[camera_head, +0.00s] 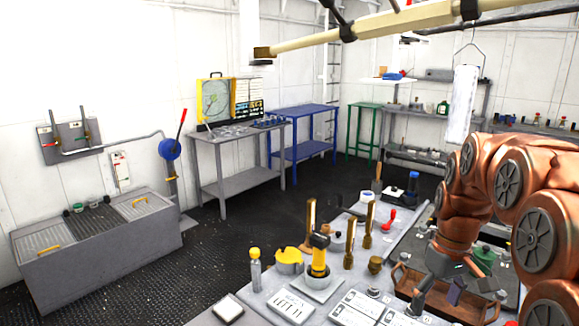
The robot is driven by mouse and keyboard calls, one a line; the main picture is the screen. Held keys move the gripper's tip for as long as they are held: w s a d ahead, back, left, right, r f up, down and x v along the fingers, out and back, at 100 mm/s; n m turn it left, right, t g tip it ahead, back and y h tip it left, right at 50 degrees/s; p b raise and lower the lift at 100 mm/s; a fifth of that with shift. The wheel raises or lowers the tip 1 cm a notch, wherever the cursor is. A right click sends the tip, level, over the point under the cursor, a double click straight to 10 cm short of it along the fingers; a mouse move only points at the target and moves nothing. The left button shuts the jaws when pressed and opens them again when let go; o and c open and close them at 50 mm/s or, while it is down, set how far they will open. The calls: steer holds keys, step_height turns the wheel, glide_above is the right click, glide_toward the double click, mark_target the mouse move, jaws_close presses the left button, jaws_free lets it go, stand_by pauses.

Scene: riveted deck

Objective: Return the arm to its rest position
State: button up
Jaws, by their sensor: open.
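My copper-coloured arm (470,180) enters from the right edge, bends up and then hangs down over the right end of the workbench. My gripper (438,292) points down at the end of it, with its dark fingers apart and nothing seen between them. The fingers are over or at a brown tray (397,281) with raised sides. I cannot tell whether they touch it. The arm hides part of the bench behind it.
The grey bench (262,303) holds a yellow-topped tool (319,255), upright brass pieces (310,217), a yellow round container (289,261) and a red-handled item (388,220). A pale beam (370,28) crosses overhead. The dark floor (250,230) at left is open.

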steer(key=s+a+m+p, duration=0.1)
steer(key=s+a, duration=0.2)
steer(key=s, duration=0.5)
steer(key=s+a+f+m+p, duration=0.1)
steer(key=s+a, duration=0.3)
steer(key=s, duration=0.5)
steer(key=s+a+f+m+p, duration=0.1)
steer(key=s+a, duration=0.3)
steer(key=s, duration=0.5)
steer(key=shift+g+h+p, duration=0.3)
steer(key=shift+g+h, duration=0.1)
